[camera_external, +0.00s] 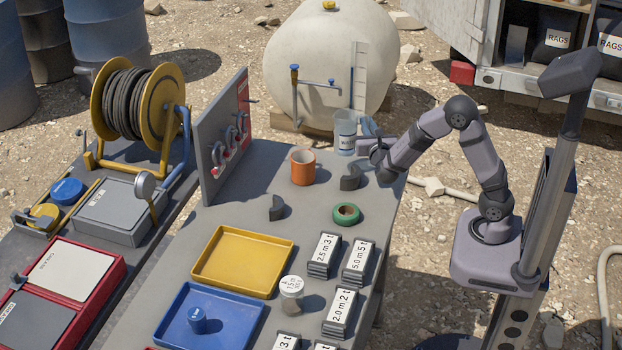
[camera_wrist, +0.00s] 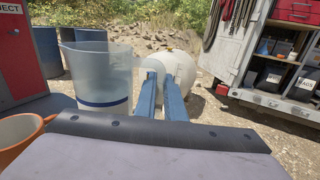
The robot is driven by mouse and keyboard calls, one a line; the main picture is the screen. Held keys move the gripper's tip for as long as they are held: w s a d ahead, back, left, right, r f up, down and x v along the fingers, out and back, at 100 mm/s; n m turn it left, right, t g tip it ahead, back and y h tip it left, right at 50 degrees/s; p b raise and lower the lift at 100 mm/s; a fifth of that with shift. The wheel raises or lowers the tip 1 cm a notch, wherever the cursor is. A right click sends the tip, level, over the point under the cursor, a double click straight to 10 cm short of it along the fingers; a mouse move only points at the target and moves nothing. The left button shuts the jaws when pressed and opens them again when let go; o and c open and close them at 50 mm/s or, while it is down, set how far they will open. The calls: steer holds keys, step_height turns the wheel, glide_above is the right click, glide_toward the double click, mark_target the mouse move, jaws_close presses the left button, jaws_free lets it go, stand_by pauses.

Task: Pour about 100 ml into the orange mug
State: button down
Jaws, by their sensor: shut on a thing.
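The orange mug (camera_external: 303,168) stands upright on the grey bench; its rim and handle show at the left edge of the wrist view (camera_wrist: 12,156). A clear jug (camera_external: 344,138) with a pale label is at the bench's far right corner, right of and behind the mug. In the wrist view the jug (camera_wrist: 98,78) looks upright, with a blue band low on its wall. My gripper (camera_external: 366,133) is at the jug's right side. Its blue fingers (camera_wrist: 166,92) are shut on the jug's translucent handle. I cannot tell the liquid level or whether the jug touches the bench.
An upright grey panel (camera_external: 222,140) stands to the left. A yellow tray (camera_external: 243,262), a blue tray (camera_external: 210,318) and labelled weights fill the near bench. A white tank (camera_external: 325,65) stands behind.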

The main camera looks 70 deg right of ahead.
mark_target(355, 127)
steer(key=shift+r, duration=0.15)
